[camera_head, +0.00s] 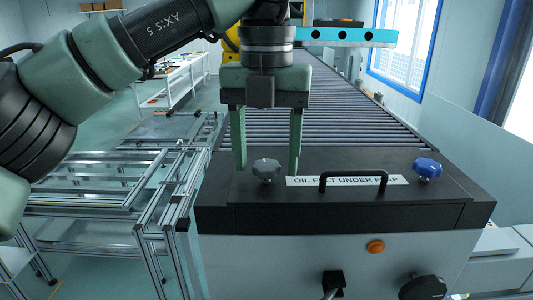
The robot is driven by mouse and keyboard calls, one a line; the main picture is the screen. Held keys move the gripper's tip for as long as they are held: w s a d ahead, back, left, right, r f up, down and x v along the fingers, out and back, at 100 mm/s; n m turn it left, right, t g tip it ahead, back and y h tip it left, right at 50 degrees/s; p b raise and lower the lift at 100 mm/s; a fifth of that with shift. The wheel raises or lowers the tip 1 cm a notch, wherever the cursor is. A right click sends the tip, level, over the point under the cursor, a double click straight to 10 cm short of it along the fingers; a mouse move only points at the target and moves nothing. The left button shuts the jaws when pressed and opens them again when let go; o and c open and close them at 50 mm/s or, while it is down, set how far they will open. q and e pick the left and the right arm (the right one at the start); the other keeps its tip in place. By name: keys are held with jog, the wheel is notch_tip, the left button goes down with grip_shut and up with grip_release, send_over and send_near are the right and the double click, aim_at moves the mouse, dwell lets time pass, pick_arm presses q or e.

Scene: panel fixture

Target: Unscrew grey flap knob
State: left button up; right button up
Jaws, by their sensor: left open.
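The grey flap knob (266,169) stands on the left part of the black flap (230,215) on top of the panel fixture. My left gripper (267,165) points straight down over it with its jaws open. One finger is to the left of the knob and the other to its right, with a visible gap on the left side. I cannot tell whether the right finger touches the knob. My right gripper is not in view.
A blue knob (428,168) stands at the flap's right. A black handle (353,179) rises between the knobs, beside a white label (305,182). An orange button (375,247) is on the front face. A roller conveyor (355,115) runs behind.

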aim_at(266, 164)
pick_arm(q)
notch_tip(266, 164, up, 8)
jog(key=shift+f+p, duration=0.1)
jog(key=shift+p, duration=0.8)
jog(key=shift+f, duration=0.1)
